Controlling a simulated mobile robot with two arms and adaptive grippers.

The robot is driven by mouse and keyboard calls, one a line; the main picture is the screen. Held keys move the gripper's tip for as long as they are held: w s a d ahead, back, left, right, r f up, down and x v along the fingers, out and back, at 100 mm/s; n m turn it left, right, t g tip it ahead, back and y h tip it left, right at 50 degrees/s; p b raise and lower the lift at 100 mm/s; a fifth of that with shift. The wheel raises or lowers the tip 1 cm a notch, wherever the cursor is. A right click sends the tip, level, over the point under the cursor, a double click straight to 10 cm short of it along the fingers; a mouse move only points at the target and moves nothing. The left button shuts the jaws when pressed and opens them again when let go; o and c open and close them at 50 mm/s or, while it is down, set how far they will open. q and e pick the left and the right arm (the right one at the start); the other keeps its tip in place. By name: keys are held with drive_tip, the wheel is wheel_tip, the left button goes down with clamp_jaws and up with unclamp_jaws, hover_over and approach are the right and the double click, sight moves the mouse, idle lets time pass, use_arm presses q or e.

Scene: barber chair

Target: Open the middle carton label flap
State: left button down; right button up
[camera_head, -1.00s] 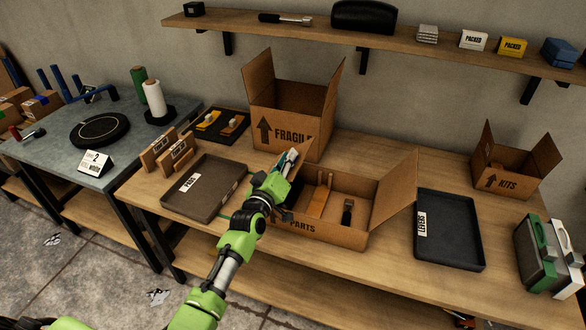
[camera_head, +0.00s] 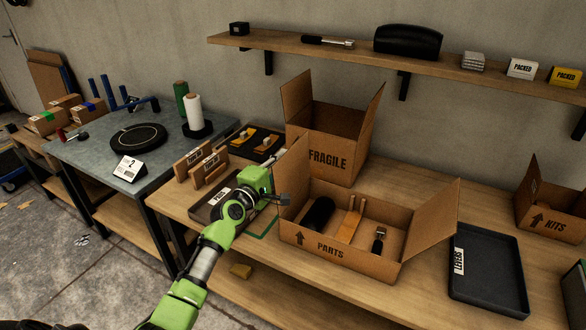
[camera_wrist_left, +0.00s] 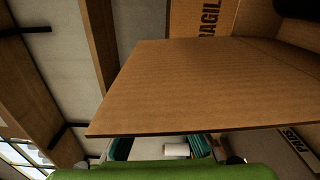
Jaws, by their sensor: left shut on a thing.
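The open carton marked PARTS (camera_head: 345,251) stands on the wooden bench between the FRAGILE and KITS cartons. Its left flap (camera_head: 291,170) stands up at the left side and its right flap (camera_head: 432,222) leans outward. Inside lie a black cylinder (camera_head: 318,214), a wooden piece (camera_head: 351,222) and a dark-handled brush-like tool (camera_head: 379,240). My left gripper (camera_head: 282,200) is at the outer side of the left flap, shut on it; the finger contact is partly hidden. In the left wrist view the cardboard flap (camera_wrist_left: 200,90) fills the middle. My right gripper is out of view.
The FRAGILE carton (camera_head: 327,160) stands behind and the KITS carton (camera_head: 555,219) at right. A dark tray (camera_head: 490,290) lies right of the PARTS carton. Another tray (camera_head: 205,212) lies under my left arm, near wooden blocks (camera_head: 209,166). A shelf (camera_head: 370,58) runs above.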

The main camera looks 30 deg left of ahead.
use_arm(q)
drive_tip(key=shift+a+f+n+b, duration=0.4)
drive_tip(key=shift+a+n+b, duration=0.1)
drive_tip(key=shift+a+n, duration=0.3)
drive_tip(key=shift+a+f+n+b, duration=0.35)
drive_tip(key=shift+a+n+b, duration=0.1)
drive_tip(key=shift+a+n, duration=0.25)
drive_tip(key=shift+a+f+n+b, duration=0.4)
drive_tip(key=shift+a+n+b, duration=0.1)
drive_tip(key=shift+a+n, duration=0.3)
drive_tip(key=c, duration=2)
unclamp_jaws()
drive_tip(key=s, duration=1.2)
drive_tip(key=shift+a, duration=0.25)
drive_tip(key=shift+f, duration=0.1)
